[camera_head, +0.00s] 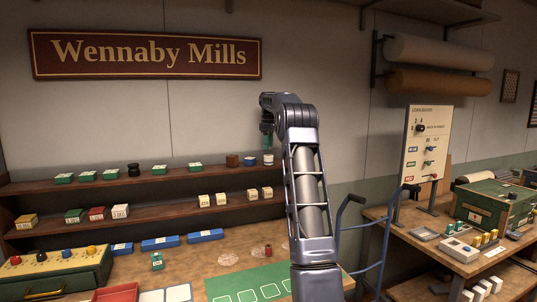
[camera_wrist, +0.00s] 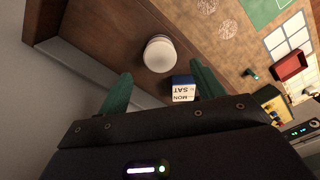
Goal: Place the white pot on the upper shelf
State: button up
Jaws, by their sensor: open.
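The white pot (camera_head: 268,159) stands at the right end of the upper shelf (camera_head: 100,182), just below my gripper (camera_head: 266,142). In the wrist view the white pot (camera_wrist: 159,54) shows its round top on the brown shelf board (camera_wrist: 115,30). It lies just beyond the green fingertips of my gripper (camera_wrist: 160,72), in line with the space between them. The fingers are spread apart, with nothing held between them. The gripper points down. I cannot tell the exact height of the fingertips above the pot.
A brown box (camera_head: 232,160) is farther left. The wall is close behind the shelf. A lower shelf (camera_head: 150,216) holds small boxes.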

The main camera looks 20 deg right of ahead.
jog(key=s+a+r+m+t, duration=0.1)
jog(key=s+a+r, duration=0.3)
jog(key=s, duration=0.2)
jog(key=s+a+r+m, duration=0.1)
jog(key=s+a+r, duration=0.2)
jog(key=s+r, duration=0.15)
jog(key=s+a+f+m+t, duration=0.1)
jog(key=s+a+m, duration=0.15)
jog(key=s, duration=0.55)
jog(key=s+a+f+m, duration=0.1)
jog(key=s+a, duration=0.3)
jog(key=s, duration=0.5)
jog(key=s+a+f+m+t, duration=0.1)
jog(key=s+f, duration=0.5)
jog(key=s, duration=0.3)
jog(key=s+a+f+m, duration=0.2)
jog(key=s+f, duration=0.4)
jog(key=s, duration=0.3)
jog(key=s+a+f+m+t, duration=0.1)
jog(key=s+f+m, duration=0.1)
jog(key=s+f, duration=0.4)
jog(key=s, duration=0.4)
jog(key=shift+a+f+t, duration=0.25)
jog(key=shift+f+t, duration=0.05)
